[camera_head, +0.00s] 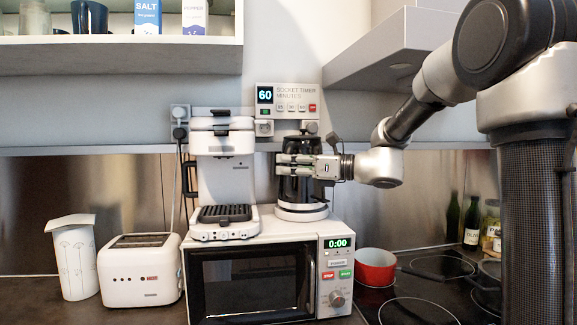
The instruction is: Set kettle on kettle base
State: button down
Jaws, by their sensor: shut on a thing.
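The dark kettle (300,187) with a black lid is upright on top of the microwave, right of the white coffee machine. My gripper (284,165) reaches in from the right. Its fingers are shut on the upper part of the kettle, where the handle side is partly hidden by the gripper. The pale round kettle base (302,213) is directly under the kettle. The kettle's lower rim looks close to or touching the base; I cannot tell whether it is fully seated.
The coffee machine (222,180) stands close on the left. Both are on the microwave (252,284). A toaster (140,270) and a white container (75,258) stand at left. A red pot (375,268) is on the hob. A socket timer (287,101) and a hood (390,55) are above.

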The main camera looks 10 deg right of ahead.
jog(key=shift+f, duration=0.5)
dwell(0.4)
jog(key=c, duration=1.6)
grip_release()
jog(key=shift+c, duration=0.2)
jog(key=shift+f, duration=0.2)
jog(key=v, duration=1.1)
